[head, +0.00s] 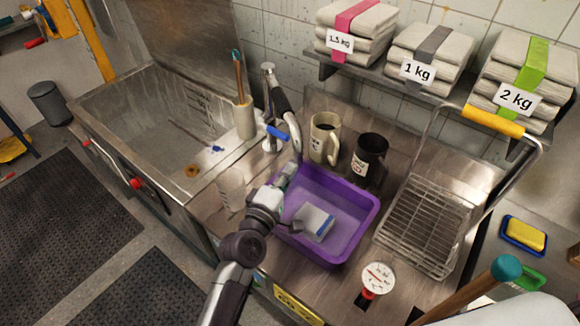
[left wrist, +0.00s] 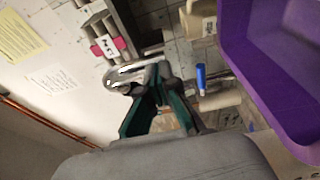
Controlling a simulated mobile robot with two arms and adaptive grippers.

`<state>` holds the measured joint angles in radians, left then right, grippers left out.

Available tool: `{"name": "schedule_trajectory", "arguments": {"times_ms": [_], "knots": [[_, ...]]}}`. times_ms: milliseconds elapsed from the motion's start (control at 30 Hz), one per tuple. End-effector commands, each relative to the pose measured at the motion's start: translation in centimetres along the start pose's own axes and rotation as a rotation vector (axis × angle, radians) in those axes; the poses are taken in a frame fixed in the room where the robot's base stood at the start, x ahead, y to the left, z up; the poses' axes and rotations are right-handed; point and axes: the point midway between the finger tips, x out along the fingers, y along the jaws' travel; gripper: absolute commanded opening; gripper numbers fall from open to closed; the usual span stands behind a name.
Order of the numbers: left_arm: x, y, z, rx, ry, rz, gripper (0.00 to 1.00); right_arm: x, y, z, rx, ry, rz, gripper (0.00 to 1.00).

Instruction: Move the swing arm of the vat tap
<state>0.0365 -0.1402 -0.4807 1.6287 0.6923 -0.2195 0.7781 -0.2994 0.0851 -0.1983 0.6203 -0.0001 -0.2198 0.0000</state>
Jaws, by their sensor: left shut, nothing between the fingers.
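The vat tap (head: 268,105) stands at the right end of the steel vat, a chrome post with a blue lever (head: 278,132). Its swing arm (head: 290,115), dark-sleeved with a chrome end, curves over to the right and ends above the purple tub's back left corner. My left gripper (head: 288,172) is shut and empty, just below the arm's end; I cannot tell whether they touch. In the left wrist view, the gripper's green-sided fingers (left wrist: 158,88) meet near a shiny metal piece, with the blue lever (left wrist: 201,78) to their right. My right gripper is not in view.
The purple tub (head: 355,225) holds a blue-and-white packet (head: 315,222). A cream mug (head: 325,140) and a dark mug (head: 369,160) stand behind it. A white cup (head: 232,190) is left of my arm; a brush holder (head: 244,118) is near the tap. A wire rack (head: 425,225) stands right.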

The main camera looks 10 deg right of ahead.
Motion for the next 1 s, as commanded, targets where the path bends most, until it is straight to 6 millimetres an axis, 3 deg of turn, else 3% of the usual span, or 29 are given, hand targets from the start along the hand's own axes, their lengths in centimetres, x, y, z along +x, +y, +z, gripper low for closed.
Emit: {"name": "schedule_trajectory", "arguments": {"times_ms": [333, 667, 767, 1000], "knots": [[0.1, 0.0, -0.2, 0.0, 0.026, 0.001, 0.0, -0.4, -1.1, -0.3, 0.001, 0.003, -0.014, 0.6], [-0.2, -0.1, -0.2, 0.0, 0.026, 0.001, 0.0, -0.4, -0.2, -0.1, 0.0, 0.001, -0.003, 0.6], [-1.3, -0.1, -0.2, 0.0, 0.026, 0.001, 0.0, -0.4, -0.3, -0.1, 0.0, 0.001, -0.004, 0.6], [-6.3, -0.2, 0.0, 0.001, 0.024, -0.002, 0.0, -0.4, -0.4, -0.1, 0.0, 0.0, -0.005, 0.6]]}}
